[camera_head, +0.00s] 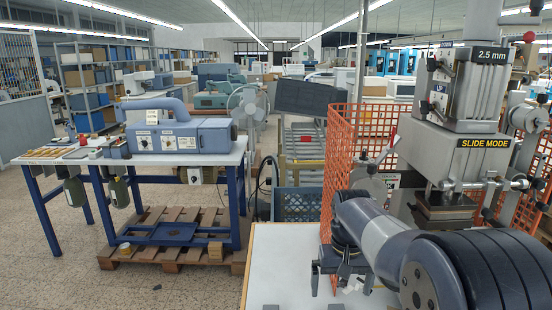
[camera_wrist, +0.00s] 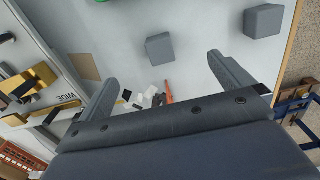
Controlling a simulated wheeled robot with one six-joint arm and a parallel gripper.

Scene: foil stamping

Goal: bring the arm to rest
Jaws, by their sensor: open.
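My arm (camera_head: 395,245) reaches in from the lower right of the head view, with my gripper (camera_head: 342,280) pointing down over a white table (camera_head: 275,262). In the wrist view my gripper (camera_wrist: 163,70) has its two fingers wide apart with nothing held between them. Beyond the fingers, a grey block (camera_wrist: 160,48) lies on the pale table top. A second grey block (camera_wrist: 263,20) lies farther to the right.
A stamping press (camera_head: 460,130) marked "SLIDE MODE" stands close on the right. Orange mesh (camera_head: 345,150) stands behind my arm. Small scraps (camera_wrist: 145,98) lie on the table in the wrist view. A blue-legged workbench (camera_head: 165,158) with a machine stands left, across open floor.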

